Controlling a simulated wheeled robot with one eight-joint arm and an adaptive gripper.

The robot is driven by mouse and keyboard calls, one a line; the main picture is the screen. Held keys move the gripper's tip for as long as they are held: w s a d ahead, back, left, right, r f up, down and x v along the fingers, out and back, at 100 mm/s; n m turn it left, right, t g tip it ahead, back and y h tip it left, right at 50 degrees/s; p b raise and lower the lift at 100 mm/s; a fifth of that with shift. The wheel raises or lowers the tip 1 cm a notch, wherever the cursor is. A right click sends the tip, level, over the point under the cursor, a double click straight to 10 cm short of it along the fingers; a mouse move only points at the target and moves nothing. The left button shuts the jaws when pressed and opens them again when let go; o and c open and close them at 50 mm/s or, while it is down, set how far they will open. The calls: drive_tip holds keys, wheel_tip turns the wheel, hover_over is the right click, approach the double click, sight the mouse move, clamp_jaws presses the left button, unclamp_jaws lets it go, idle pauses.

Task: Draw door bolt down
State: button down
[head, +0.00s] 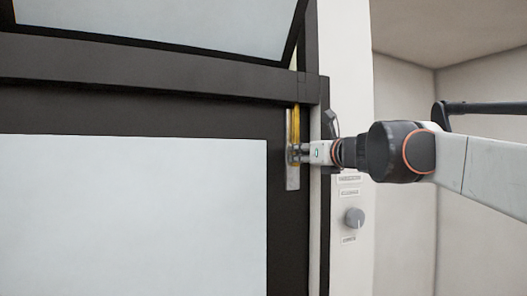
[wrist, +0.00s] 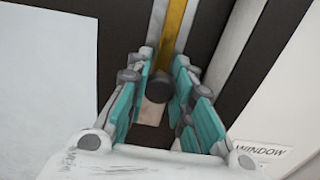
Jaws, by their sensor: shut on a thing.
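The door bolt is a yellow rod (head: 295,125) on a pale metal plate (head: 292,180), upright on the dark frame's right side. In the wrist view the yellow rod (wrist: 173,35) runs down to a dark round knob (wrist: 159,88) between my fingers. My gripper (head: 297,153) reaches in from the right at the bolt's lower part. In the wrist view my gripper (wrist: 160,88), with its teal-lined fingers, is shut on the knob. The fingers hide part of the bolt in the head view.
A dark crossbar (head: 150,78) runs above, with a tilted pane (head: 170,20) over it. A large pale panel (head: 130,210) fills the lower left. A grey dial (head: 354,217) sits on the white post below my arm. Open room lies at the right.

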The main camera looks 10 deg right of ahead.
sight(297, 130)
wheel_tip(297, 130, down, 3)
drive_tip(key=shift+f+b, duration=0.2)
drive_tip(key=shift+b, duration=0.35)
drive_tip(key=c, duration=1.3)
unclamp_jaws()
drive_tip(key=shift+s, duration=0.1)
drive_tip(key=shift+c, duration=0.2)
drive_tip(key=shift+r, duration=0.1)
wheel_tip(297, 130, up, 10)
